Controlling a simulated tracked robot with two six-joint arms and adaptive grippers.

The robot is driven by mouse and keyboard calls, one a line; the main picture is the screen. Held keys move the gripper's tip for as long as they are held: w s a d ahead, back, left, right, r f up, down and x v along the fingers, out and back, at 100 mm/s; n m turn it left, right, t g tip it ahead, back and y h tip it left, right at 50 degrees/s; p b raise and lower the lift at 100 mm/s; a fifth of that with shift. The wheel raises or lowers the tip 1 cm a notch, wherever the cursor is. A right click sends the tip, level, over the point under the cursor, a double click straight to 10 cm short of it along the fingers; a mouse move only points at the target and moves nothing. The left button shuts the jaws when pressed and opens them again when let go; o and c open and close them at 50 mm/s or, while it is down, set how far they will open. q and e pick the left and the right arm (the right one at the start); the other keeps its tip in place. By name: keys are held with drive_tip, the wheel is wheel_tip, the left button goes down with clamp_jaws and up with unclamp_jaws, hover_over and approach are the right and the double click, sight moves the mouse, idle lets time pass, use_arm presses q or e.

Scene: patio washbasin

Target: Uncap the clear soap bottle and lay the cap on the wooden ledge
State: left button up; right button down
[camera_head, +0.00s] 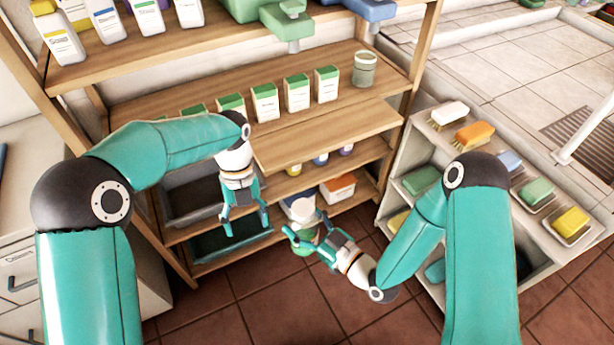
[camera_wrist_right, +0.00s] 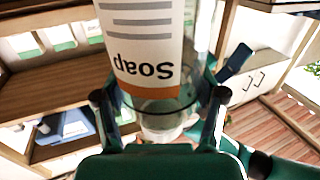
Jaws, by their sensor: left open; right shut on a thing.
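My right gripper (camera_head: 300,236) is shut on the clear soap bottle (camera_wrist_right: 160,88), low in front of the shelf unit. In the right wrist view its label reads "Soap" upside down, with an orange band, between my two fingers. A pale piece (camera_wrist_right: 163,128) shows past the clear end; I cannot tell for sure whether it is the cap. In the head view the bottle (camera_head: 303,208) is small and partly hidden by the gripper. My left gripper (camera_head: 245,222) is open and empty, pointing down, left of the bottle and apart from it. The wooden ledge (camera_head: 330,140) juts from the shelf above.
The ledge's front is bare. Several green-topped cartons (camera_head: 264,102) and a clear jar (camera_head: 364,69) stand behind it. A pale rack (camera_head: 400,150) with brushes and soaps stands at right, close to my right arm.

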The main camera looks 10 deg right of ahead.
sight(308, 205)
use_arm(q)
drive_tip(key=d+r+m+t, duration=0.1)
drive_tip(key=d+r, duration=0.3)
drive_tip(key=d+r+m+t, duration=0.1)
drive_tip(key=d+r, duration=0.3)
drive_tip(key=d+r+m+t, duration=0.1)
drive_tip(key=d+r, duration=0.3)
drive_tip(key=d, duration=0.1)
drive_tip(key=shift+w+r, duration=0.15)
drive_tip(key=shift+w, duration=0.25)
drive_tip(key=shift+s+d, duration=0.15)
drive_tip(key=shift+d, duration=0.15)
drive_tip(key=shift+s+d+f, duration=0.1)
drive_tip(key=shift+f, duration=3.9)
drive_tip(key=shift+d, duration=0.1)
drive_tip(key=c, duration=1.3)
clamp_jaws()
